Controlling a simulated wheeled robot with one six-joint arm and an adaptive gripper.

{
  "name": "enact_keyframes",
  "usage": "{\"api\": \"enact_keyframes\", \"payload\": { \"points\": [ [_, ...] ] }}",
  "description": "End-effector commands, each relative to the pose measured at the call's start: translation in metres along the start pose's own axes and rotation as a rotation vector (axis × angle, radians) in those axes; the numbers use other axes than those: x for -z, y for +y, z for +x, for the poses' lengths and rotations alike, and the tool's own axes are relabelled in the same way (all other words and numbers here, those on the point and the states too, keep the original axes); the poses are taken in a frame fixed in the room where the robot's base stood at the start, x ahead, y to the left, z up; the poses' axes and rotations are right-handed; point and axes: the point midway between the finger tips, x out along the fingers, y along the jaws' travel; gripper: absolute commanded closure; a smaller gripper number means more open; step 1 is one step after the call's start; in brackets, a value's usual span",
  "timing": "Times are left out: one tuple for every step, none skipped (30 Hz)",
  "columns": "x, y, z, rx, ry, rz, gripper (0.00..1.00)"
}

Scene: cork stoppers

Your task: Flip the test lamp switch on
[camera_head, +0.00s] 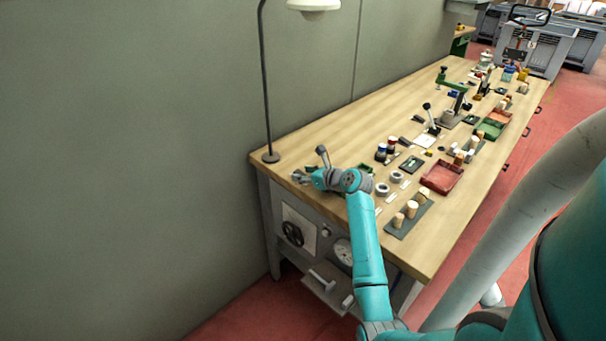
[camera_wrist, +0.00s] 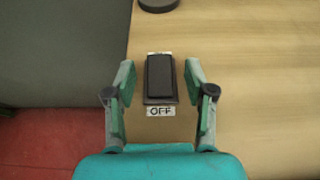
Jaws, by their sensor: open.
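The test lamp switch (camera_wrist: 160,77) is a black rocker on a dark plate on the wooden bench top, seen in the wrist view. A white label reading OFF (camera_wrist: 160,112) lies at its near end. A pale label at its far end is mostly hidden. My gripper (camera_head: 302,176) is open over the bench's left end, its fingers on either side of the switch in the wrist view; no contact is visible. The lamp (camera_head: 266,90) has a thin dark post and a white shade, cut off at the top. Its lit state is unclear. My gripper hides the switch in the head view.
The lamp's round base (camera_head: 271,157) stands just beyond the switch; it also shows in the wrist view (camera_wrist: 158,4). Cork stoppers (camera_head: 412,209), a red tray (camera_head: 441,177) and several small items lie to the right. A wall (camera_head: 180,120) runs along the back.

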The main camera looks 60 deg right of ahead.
Motion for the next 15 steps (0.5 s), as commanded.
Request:
{"api": "enact_keyframes", "payload": {
  "points": [
    [-0.0003,0.0003,0.0026,-0.001,0.000,0.000,0.46],
    [-0.0004,0.0004,0.0035,-0.001,0.000,-0.001,0.46],
    [-0.0005,0.0004,0.0043,-0.001,0.000,-0.001,0.46],
    [-0.0005,0.0004,0.0047,-0.001,0.000,-0.001,0.46],
    [-0.0005,0.0004,0.0049,-0.001,0.000,-0.001,0.46],
    [-0.0005,0.0004,0.0049,-0.001,0.000,-0.001,0.46],
    [-0.0004,0.0004,0.0049,0.000,0.000,-0.001,0.46],
    [-0.0004,0.0003,0.0048,0.000,0.000,-0.001,0.46],
    [-0.0004,0.0003,0.0048,0.000,0.000,-0.001,0.46],
    [-0.0004,0.0003,0.0047,0.000,0.000,-0.001,0.46],
    [-0.0004,0.0003,0.0047,0.000,0.000,-0.001,0.48],
    [-0.0004,0.0003,0.0047,0.000,0.000,-0.001,0.58],
    [-0.0004,0.0003,0.0046,0.000,0.000,-0.001,0.66],
    [-0.0003,0.0003,0.0046,0.000,0.000,0.000,0.73],
    [-0.0003,0.0002,0.0046,0.000,0.000,0.000,0.83]
  ]
}}
